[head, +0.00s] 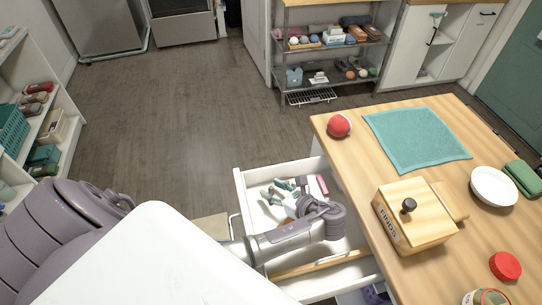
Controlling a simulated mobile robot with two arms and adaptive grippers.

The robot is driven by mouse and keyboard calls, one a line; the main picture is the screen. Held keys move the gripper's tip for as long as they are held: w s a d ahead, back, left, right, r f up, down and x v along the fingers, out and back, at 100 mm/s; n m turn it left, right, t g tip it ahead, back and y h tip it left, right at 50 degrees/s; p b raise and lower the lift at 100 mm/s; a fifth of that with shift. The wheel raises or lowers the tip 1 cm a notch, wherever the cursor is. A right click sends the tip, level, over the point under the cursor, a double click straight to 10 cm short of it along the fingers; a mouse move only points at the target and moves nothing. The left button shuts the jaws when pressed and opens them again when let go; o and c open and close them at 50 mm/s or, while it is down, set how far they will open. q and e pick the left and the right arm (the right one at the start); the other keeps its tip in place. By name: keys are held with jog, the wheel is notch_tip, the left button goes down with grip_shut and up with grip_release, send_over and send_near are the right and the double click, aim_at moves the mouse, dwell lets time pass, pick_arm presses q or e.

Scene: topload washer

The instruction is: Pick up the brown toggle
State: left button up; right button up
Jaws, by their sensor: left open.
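I cannot clearly pick out a brown toggle. The open white drawer (239,192) below the worktop holds several small items, including a pink one (322,184) and a green one (284,185). My left gripper (283,197) is open, over or inside the drawer among these items, and my wrist hides part of the contents. I cannot tell whether its fingers touch anything. My right gripper is not in view.
The wooden worktop (455,245) carries a red ball (339,126), a teal cloth (415,138), a white plate (494,187), a green case (523,178) and a red lid (505,266). A metal shelf (330,55) stands behind. The floor at left centre is clear.

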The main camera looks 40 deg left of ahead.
pick_arm(q)
jog(key=c, duration=0.8)
